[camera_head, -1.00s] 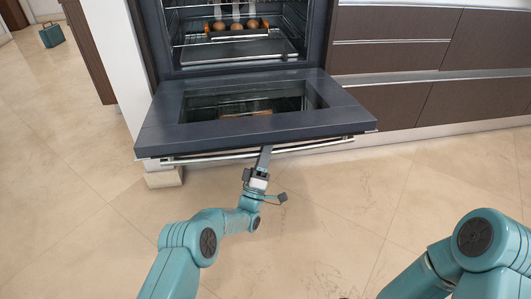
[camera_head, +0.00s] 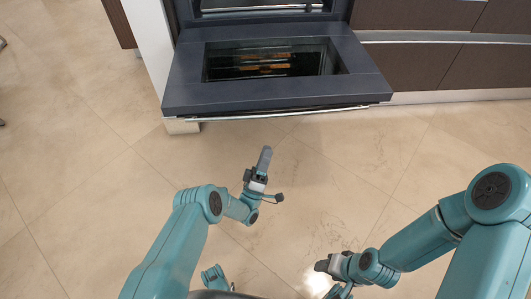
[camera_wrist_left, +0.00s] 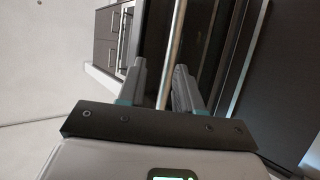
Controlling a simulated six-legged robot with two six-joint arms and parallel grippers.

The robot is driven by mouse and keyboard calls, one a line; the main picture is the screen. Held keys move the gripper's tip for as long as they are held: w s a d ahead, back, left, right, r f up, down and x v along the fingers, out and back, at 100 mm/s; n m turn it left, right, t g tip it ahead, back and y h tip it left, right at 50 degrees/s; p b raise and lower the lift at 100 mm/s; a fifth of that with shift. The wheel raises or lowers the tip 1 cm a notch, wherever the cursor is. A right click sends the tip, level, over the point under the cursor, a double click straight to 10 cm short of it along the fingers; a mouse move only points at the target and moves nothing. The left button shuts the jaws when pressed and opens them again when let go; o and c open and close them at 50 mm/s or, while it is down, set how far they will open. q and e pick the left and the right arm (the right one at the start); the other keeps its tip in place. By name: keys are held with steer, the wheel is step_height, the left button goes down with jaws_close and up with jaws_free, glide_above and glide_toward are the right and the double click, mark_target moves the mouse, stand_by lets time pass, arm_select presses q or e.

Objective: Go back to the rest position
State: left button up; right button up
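The oven door (camera_head: 270,98) is lowered flat and open, with a metal handle (camera_head: 290,112) along its front edge. My left gripper (camera_head: 265,152) is in front of the door, apart from the handle in the head view. In the left wrist view my left gripper (camera_wrist_left: 160,85) has its two fingers apart with nothing held. The handle bar (camera_wrist_left: 176,35) shows beyond the gap between them. My right gripper (camera_head: 322,266) is low in the head view, over the floor; its fingers are too small to read.
Dark brown drawers (camera_head: 420,70) stand right of the oven, and a white panel (camera_head: 155,50) stands at its left. The tiled floor (camera_head: 90,150) between me and the oven is clear.

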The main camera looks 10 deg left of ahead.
arm_select(q)
steer(key=shift+s+f, duration=0.1)
steer(key=shift+f, duration=0.05)
stand_by(0.4)
steer(key=w+a+f+m+g+y, duration=0.25)
steer(key=f+g+y, duration=0.2)
steer(key=g, duration=0.25)
steer(key=s+f+m+g, duration=0.1)
steer(key=s+f+g, duration=0.4)
steer(key=g, duration=0.1)
steer(key=s+a+r+m+g+p, duration=0.15)
steer(key=s+m+g, duration=0.25)
steer(key=s+g, duration=1.55)
steer(key=s+r+t+p, duration=0.2)
steer(key=s+r+p, duration=0.1)
steer(key=r+p, duration=0.8)
steer(key=s+d+r+t+p, duration=0.1)
steer(key=s+r+t+p, duration=0.1)
steer(key=r+p, duration=0.9)
steer(key=s+r+t+p, duration=0.3)
steer(key=s+r+p, duration=0.1)
steer(key=r+p, duration=0.7)
steer(key=shift+d+r+h+p, duration=0.35)
steer(key=shift+d+r+p, duration=0.05)
arm_select(e)
step_height(320, 180, up, 35)
steer(key=s+a+g, duration=0.1)
steer(key=s, duration=0.1)
steer(key=shift+s+a+n, duration=0.25)
steer(key=shift+s+n, duration=0.05)
